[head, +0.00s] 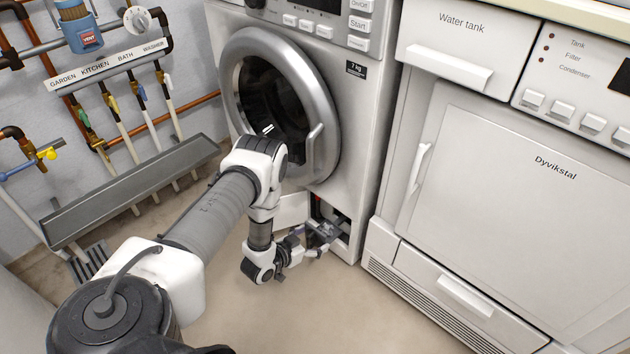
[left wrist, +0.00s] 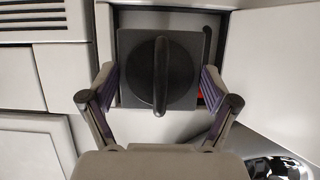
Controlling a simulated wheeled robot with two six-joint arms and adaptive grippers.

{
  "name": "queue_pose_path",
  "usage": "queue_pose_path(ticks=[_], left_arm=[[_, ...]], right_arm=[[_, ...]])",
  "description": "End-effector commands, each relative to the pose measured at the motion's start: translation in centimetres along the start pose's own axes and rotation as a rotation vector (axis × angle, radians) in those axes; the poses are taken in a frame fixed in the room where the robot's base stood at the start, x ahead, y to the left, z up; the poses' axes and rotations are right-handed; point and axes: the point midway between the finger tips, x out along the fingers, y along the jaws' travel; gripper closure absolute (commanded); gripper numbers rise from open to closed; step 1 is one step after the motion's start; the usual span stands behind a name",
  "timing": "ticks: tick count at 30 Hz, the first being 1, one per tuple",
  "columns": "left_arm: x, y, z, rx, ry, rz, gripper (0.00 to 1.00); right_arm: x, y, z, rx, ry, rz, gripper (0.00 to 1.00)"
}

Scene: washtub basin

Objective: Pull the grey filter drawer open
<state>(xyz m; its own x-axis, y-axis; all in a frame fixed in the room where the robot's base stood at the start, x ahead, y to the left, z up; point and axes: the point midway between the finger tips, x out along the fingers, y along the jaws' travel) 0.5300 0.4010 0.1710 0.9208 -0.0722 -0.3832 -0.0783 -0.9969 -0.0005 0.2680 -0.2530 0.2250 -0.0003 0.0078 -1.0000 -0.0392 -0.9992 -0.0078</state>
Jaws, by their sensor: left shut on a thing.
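The grey filter drawer (left wrist: 128,42) is a dark square block with a round knob and a raised upright grip bar. It sits in a small opening at the washing machine's lower right corner; in the head view the drawer (head: 325,229) is small and partly covered by my gripper. My left gripper (head: 317,241) is at this opening. In the left wrist view its two fingers (left wrist: 159,88) stand on either side of the drawer, shut on it. How far out the drawer stands is hard to tell. My right gripper is not in view.
A white flap (head: 292,210) stands open left of the opening. The washing machine's round door (head: 322,150) is above my forearm. A white dryer (head: 480,190) stands close on the right. Pipes and a grey trough (head: 135,190) are at left. The floor in front is clear.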

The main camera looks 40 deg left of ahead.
Motion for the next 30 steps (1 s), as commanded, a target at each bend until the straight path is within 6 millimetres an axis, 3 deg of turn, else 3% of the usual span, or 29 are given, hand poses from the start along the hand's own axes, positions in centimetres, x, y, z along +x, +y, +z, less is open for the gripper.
queue_pose_path(ticks=[1, 2, 12, 16, 27, 30], left_arm=[[0.0, 0.0, 0.1, -0.001, -0.001, 0.000, 0.76], [0.0, 0.0, 0.1, -0.001, -0.001, 0.000, 0.02], [0.0, 0.0, 0.0, 0.000, 0.000, 0.000, 0.00], [-1.0, -0.1, 0.0, -0.001, 0.000, -0.002, 0.00], [-9.7, -0.1, 0.1, -0.005, -0.002, -0.004, 0.00], [-11.2, -0.1, 0.1, -0.003, -0.002, -0.002, 0.00]], right_arm=[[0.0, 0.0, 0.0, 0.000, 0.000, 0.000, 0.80], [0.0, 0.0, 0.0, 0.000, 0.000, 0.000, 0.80], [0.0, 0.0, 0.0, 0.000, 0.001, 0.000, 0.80], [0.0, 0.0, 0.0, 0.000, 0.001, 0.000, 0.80], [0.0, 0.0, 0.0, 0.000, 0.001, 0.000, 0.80], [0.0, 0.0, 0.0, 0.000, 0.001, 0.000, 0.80]])
